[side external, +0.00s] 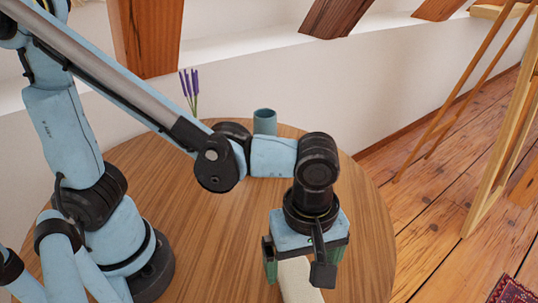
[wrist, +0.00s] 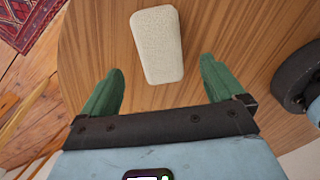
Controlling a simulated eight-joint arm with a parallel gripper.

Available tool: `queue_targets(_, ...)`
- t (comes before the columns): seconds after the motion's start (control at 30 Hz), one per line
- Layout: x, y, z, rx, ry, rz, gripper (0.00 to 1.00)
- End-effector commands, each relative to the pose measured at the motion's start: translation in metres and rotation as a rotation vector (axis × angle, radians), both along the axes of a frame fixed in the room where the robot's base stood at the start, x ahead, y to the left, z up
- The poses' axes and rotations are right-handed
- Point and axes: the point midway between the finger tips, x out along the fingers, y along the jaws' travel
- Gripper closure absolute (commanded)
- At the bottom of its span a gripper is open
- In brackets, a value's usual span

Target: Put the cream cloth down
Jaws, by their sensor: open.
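The cream cloth (wrist: 158,45) is a rounded oblong block shape lying on the round wooden table (wrist: 225,28). In the side external view the cloth (side external: 296,280) shows below my gripper, partly hidden by it and cut off by the bottom edge. My gripper (wrist: 160,85) has two green fingers spread wide in the wrist view, with bare table between them. The cloth's near end lies just ahead of the gap between the fingertips, and neither finger touches it. In the side external view my gripper (side external: 299,268) points down over the table's near right part.
A teal cup (side external: 264,121) and purple lavender stems (side external: 190,90) stand at the back of the table. A wooden easel-like frame (side external: 490,130) stands on the floor at right. A red patterned rug (side external: 512,291) lies at lower right. The table right of my gripper is clear.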

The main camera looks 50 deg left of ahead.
Motion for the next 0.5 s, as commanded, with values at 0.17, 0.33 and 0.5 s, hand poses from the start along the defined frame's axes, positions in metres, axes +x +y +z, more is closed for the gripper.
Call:
queue_targets(0.17, -0.001, 0.0, 0.024, 0.0, 0.0, 0.0, 0.05)
queue_targets(0.33, 0.0, 0.0, 0.041, 0.0, 0.0, 0.0, 0.05)
queue_targets(0.5, 0.0, 0.002, 0.048, -0.002, -0.003, -0.006, 0.05)
